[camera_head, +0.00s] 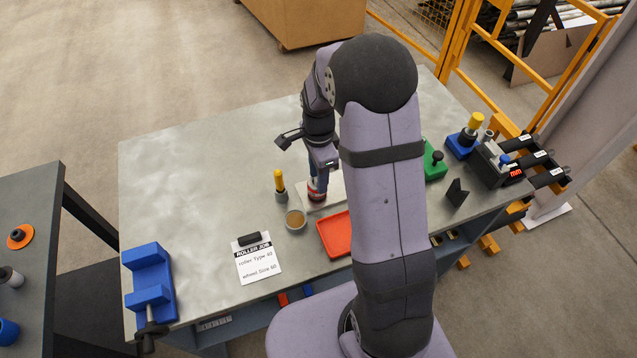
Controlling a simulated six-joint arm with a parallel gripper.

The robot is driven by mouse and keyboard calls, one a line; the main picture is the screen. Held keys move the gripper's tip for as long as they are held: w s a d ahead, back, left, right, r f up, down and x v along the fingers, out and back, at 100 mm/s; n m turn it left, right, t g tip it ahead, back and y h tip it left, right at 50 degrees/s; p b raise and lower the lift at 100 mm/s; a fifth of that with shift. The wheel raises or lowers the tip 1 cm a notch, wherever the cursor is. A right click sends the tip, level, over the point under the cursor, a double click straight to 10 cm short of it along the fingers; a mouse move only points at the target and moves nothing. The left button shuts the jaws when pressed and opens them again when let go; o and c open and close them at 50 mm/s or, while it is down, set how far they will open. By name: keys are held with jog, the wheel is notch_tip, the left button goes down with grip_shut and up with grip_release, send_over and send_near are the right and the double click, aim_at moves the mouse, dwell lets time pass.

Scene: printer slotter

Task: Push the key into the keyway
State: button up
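My gripper (306,150) is above the middle of the workbench, with its two fingers spread apart and nothing visible between them. Just below it, an upright part (316,188), blue above and dark red below, stands at a pale plate (333,190). My arm hides the right side of this plate. I cannot make out the key or the keyway at this size. A small black block (249,239) lies on a paper card (258,262) reading "ROLLER JOB"; I cannot tell what it is.
A yellow-handled tool (280,184) and a round cup (296,219) stand left of the plate. A red tray (334,236) is in front. A blue vise (149,281) is at front left; green, blue and black fixtures (490,160) are right. The bench's left back is clear.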

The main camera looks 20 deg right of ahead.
jog(key=shift+r+b, duration=0.95)
jog(key=shift+r, duration=2.65)
jog(key=shift+n, duration=0.9)
jog(key=n, duration=0.1)
jog(key=w+n, duration=0.1)
jog(key=n, duration=0.1)
jog(key=shift+n, duration=0.3)
jog(key=s+f+n, duration=0.1)
jog(key=n, duration=0.1)
jog(key=s+f+n, duration=0.1)
jog(key=n, duration=0.1)
jog(key=shift+s+a+f, duration=0.1)
jog(key=shift+s+f, duration=0.05)
jog(key=shift+f, duration=0.1)
jog(key=s+a+n, duration=0.2)
jog(key=s+n, duration=0.2)
jog(key=s, duration=0.4)
jog(key=s+a+n, duration=0.2)
jog(key=s+n, duration=0.2)
jog(key=s, duration=0.4)
jog(key=shift+s+a+n, duration=0.3)
jog(key=shift+s+a, duration=0.05)
jog(key=shift+a, duration=0.05)
